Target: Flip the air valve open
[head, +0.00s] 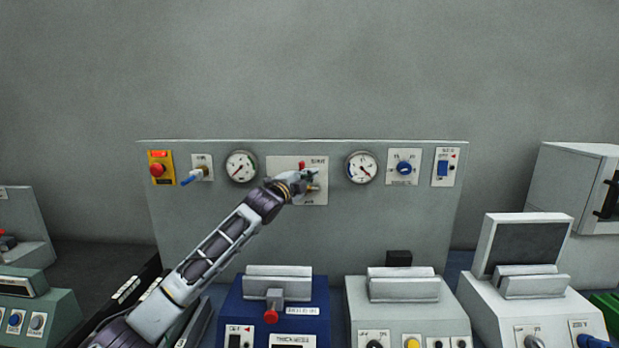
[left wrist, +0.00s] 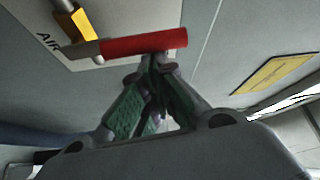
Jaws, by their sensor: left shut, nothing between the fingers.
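The air valve sits on a pale plate (head: 284,164) in the middle of the upright grey panel. Its red lever (head: 301,165) shows just above my left gripper (head: 310,175), which covers part of the valve. In the left wrist view the red lever (left wrist: 145,42) lies nearly level across the picture, joined at its left end to a grey arm near the brass valve body (left wrist: 75,22). The green fingers of my left gripper (left wrist: 158,58) are shut and empty, with their tips right at the lever's right half. I cannot tell if they touch it. My right gripper is not in view.
Two round gauges (head: 241,166) (head: 361,167) flank the valve plate. A red stop button (head: 157,170) and a blue-handled valve (head: 191,178) are on the left. A blue knob (head: 404,168) and a blue switch (head: 442,168) are on the right. Several devices stand in front below.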

